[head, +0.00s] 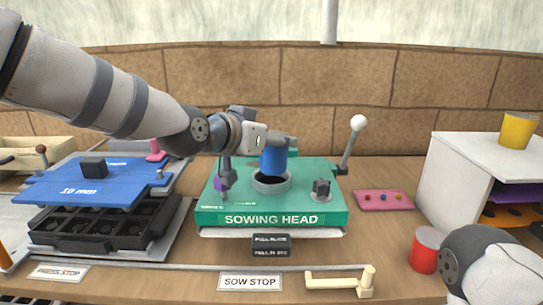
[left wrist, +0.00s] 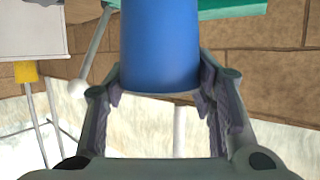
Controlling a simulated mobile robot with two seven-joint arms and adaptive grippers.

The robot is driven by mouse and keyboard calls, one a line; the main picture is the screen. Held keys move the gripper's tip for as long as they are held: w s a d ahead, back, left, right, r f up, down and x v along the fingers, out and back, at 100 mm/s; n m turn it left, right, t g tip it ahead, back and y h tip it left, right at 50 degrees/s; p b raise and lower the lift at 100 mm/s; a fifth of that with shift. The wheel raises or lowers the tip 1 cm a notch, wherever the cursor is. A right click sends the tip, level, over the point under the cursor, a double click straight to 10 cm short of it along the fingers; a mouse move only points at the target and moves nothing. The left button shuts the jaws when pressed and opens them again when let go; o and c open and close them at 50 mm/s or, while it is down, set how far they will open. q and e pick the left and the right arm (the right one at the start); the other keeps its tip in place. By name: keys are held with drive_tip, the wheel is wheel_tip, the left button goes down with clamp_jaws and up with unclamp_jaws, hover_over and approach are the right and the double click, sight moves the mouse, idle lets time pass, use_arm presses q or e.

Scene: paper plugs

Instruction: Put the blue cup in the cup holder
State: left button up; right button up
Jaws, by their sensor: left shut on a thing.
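The blue cup (head: 273,161) is upright in the head view, at the grey ring-shaped cup holder (head: 272,189) on the green sowing head. Its lower edge overlaps the holder's opening; I cannot tell whether it is just above the opening or slightly inside it. My left gripper (head: 266,147) reaches in from the left and is shut on the cup. In the left wrist view the cup (left wrist: 160,45) sits between both fingers. The holder is not clearly visible in that view. My right arm shows only partly at the lower right, with its gripper out of the picture.
The green sowing head (head: 330,208) has a white-knobbed lever (head: 352,140) at its right and a small dark knob (head: 321,188). A red cup (head: 426,250) stands at the front right. A yellow cup (head: 518,130) is on the white shelf (head: 470,165). A blue plate press (head: 90,185) stands left.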

sight(272, 154)
use_arm(q)
drive_tip(key=shift+w+a+f, duration=0.1)
drive_tip(key=shift+f, duration=0.85)
drive_tip(key=shift+w+a+f, duration=0.1)
drive_tip(key=shift+f, duration=0.8)
drive_tip(key=o, duration=1.1)
drive_tip(key=shift+f, duration=0.1)
drive_tip(key=shift+o, duration=0.2)
use_arm(e)
drive_tip(key=shift+s+f, duration=0.15)
drive_tip(key=shift+s, duration=0.05)
use_arm(q)
drive_tip(key=p+v, duration=0.2)
drive_tip(key=v, duration=1)
use_arm(e)
drive_tip(key=shift+t, duration=0.6)
drive_tip(key=w+r, duration=0.3)
